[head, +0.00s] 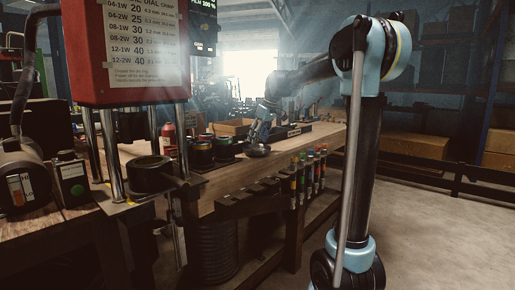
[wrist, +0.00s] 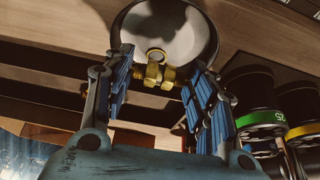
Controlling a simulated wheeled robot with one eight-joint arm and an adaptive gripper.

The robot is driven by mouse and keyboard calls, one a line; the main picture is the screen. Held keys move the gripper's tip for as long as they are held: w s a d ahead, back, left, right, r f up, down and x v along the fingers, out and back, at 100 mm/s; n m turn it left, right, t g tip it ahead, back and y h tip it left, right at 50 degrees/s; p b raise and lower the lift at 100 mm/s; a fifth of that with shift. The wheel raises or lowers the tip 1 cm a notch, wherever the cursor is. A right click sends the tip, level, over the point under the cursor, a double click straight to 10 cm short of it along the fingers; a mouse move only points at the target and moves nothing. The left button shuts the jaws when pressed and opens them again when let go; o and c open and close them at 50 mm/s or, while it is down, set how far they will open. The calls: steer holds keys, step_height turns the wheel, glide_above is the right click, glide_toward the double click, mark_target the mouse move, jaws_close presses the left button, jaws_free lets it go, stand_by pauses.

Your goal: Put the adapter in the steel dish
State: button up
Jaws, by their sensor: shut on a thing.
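The brass adapter (wrist: 158,72) is between the two blue-padded fingers of my gripper (wrist: 160,82) in the wrist view, and the fingers are shut on it. It has a hex body with threaded ends. The steel dish (wrist: 188,32) is a round, shallow bowl on the bench, right beyond the adapter; the adapter overlaps its near rim in this view. I cannot tell the height between them. In the head view my gripper (head: 262,128) is small, just above the dish (head: 257,150) at the bench edge; the adapter cannot be made out there.
Black dies with a green band (wrist: 252,100) and a yellow band (wrist: 300,108) stand beside the gripper. The red crimper (head: 125,50) stands at the bench's left. Trays (head: 235,127) lie behind the dish. Several coloured markers (head: 310,175) hang on the bench front.

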step_height(320, 180, down, 4)
steer(key=shift+f, duration=0.1)
steer(key=o, duration=0.9)
steer(key=v, duration=1.2)
steer(key=s+d+f+m+h, duration=0.1)
steer(key=s+d+f+m, duration=0.2)
steer(key=s+d+f, duration=0.55)
steer(key=s+d+f+m+h, duration=0.15)
steer(key=s+d+f, duration=0.3)
steer(key=s, duration=0.65)
steer(key=s+d+f+m, duration=0.2)
steer(key=s+f, duration=0.4)
steer(key=s+d+f+m, duration=0.2)
steer(key=s+f, duration=0.4)
steer(key=f, duration=0.1)
steer(key=s+d+f+m+h, duration=0.1)
steer(key=s+d+f+m, duration=0.1)
steer(key=s+f, duration=0.4)
steer(key=shift+d+f, duration=0.15)
steer(key=shift+f, duration=0.6)
